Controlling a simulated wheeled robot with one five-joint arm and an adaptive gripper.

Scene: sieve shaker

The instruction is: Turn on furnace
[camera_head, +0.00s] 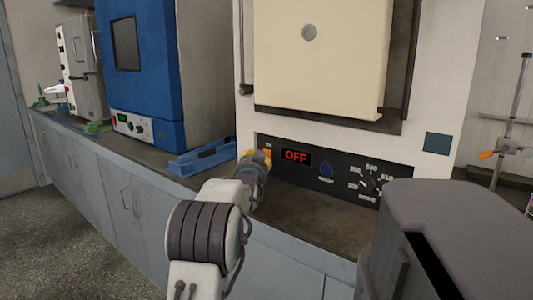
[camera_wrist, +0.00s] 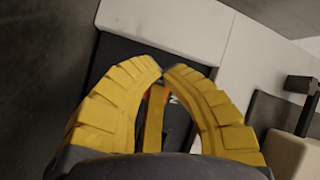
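The furnace (camera_head: 430,100) is a large white unit with a cream door (camera_head: 325,55), standing on the counter in the head view. Its dark control panel (camera_head: 308,179) has a red display (camera_head: 296,155) reading "OFF". My gripper (camera_head: 258,154) is at the left end of this panel, under a small white label, and hides what is there. In the wrist view my gripper's yellow fingertips (camera_wrist: 162,73) come together in front of the dark panel (camera_wrist: 120,52). A small orange patch shows behind them. I cannot tell whether the fingers touch the panel.
A blue oven (camera_head: 145,75) stands to the left, with a blue tray-like item (camera_head: 200,158) between. A lab stand (camera_head: 512,120) is at the right. The counter's front strip is mostly clear.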

